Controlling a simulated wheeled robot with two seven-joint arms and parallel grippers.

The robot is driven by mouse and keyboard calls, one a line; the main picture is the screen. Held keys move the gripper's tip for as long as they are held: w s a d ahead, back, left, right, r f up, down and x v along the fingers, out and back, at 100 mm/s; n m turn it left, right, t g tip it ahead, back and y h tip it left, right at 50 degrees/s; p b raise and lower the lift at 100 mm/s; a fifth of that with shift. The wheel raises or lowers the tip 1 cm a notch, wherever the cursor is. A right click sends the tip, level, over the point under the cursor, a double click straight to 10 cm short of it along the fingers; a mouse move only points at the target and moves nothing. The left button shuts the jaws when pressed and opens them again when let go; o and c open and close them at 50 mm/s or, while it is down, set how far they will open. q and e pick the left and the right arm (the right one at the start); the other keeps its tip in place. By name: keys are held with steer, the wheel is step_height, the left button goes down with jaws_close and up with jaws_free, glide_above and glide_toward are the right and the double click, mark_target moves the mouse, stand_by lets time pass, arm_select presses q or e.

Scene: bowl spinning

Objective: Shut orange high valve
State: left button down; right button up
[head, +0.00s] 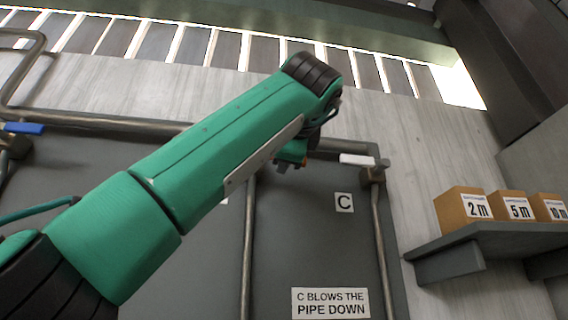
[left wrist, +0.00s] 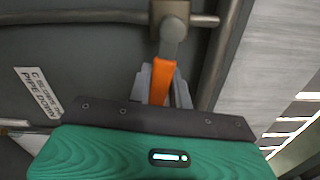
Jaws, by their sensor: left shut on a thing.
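The orange valve handle (left wrist: 161,80) shows in the left wrist view, reaching from a metal valve body (left wrist: 171,22) on a pipe down between my fingers. In that picture the handle lies across the direction of the pipe. My left gripper (left wrist: 162,86) is shut on the handle, with a grey finger on either side. In the head view my green left arm covers most of the valve. Only the left gripper (head: 291,159) and a small orange bit (head: 306,160) show beneath the wrist. My right gripper is in neither view.
A white-handled valve (head: 357,160) is just right of the gripper, above a "C" label (head: 344,203). A blue-handled valve (head: 22,128) is at the far left. A sign (head: 330,303) reads "C blows the pipe down". Boxes (head: 464,209) stand on a shelf (head: 490,240) at right.

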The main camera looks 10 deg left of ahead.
arm_select(q)
steer(key=shift+r+n, duration=0.45)
steer(key=shift+n, duration=0.45)
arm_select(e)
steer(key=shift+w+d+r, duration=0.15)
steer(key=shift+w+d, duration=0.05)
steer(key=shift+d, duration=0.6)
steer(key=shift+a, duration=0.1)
arm_select(q)
steer(key=c, duration=1.3)
jaws_free()
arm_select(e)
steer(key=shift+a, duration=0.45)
arm_select(q)
steer(key=shift+s, duration=0.1)
steer(key=shift+b+v, duration=1.8)
steer(key=shift+v, duration=5.05)
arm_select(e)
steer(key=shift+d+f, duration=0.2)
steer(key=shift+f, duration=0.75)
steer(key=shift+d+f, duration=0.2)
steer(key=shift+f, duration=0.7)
